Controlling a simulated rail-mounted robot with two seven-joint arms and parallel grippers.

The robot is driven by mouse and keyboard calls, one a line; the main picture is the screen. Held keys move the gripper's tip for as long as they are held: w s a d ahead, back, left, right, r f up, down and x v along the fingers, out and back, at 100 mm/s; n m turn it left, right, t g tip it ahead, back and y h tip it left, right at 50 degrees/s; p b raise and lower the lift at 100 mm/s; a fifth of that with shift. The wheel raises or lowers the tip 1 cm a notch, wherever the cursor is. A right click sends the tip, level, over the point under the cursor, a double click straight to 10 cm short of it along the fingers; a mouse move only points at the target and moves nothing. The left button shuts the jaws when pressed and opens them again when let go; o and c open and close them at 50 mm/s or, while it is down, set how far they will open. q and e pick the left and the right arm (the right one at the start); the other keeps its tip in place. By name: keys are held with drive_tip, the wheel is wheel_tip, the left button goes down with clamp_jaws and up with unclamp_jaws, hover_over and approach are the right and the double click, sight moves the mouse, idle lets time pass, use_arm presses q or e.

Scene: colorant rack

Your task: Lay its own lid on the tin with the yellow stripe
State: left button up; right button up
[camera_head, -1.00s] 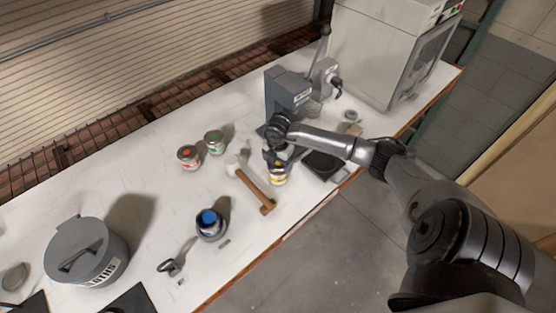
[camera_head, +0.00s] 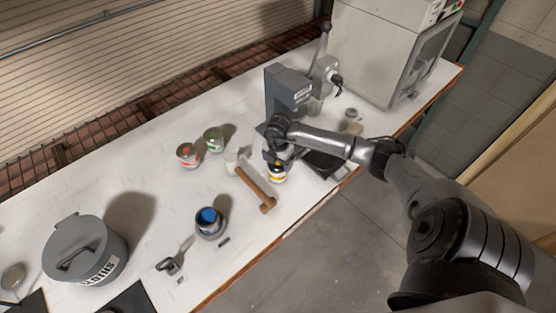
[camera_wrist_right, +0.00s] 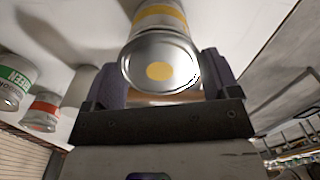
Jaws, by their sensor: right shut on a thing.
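The tin with the yellow stripe (camera_head: 279,178) stands near the front edge of the bench. Its yellow band (camera_wrist_right: 161,14) shows at the top of the right wrist view. A round silver lid with a yellow spot (camera_wrist_right: 158,71) lies between the two fingers of my right gripper (camera_wrist_right: 160,82), which is shut on it. The lid is in line with the tin's top and hides its opening; I cannot tell whether it is fully seated. In the head view my right gripper (camera_head: 276,160) is right over the tin and partly hides it. My left gripper is not in view.
A wooden-handled mallet (camera_head: 255,188) lies close left of the tin. Red (camera_head: 188,155) and green (camera_head: 213,139) tins stand behind it. An open blue tin (camera_head: 210,223) is front left. A grey machine (camera_head: 287,90) stands behind the gripper, a dark plate (camera_head: 325,164) to its right.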

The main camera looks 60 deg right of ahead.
drive_tip(key=o, duration=0.8)
drive_tip(key=shift+c, duration=0.2)
wheel_tip(320, 180, up, 14)
drive_tip(key=b, duration=0.1)
drive_tip(key=shift+f, duration=0.1)
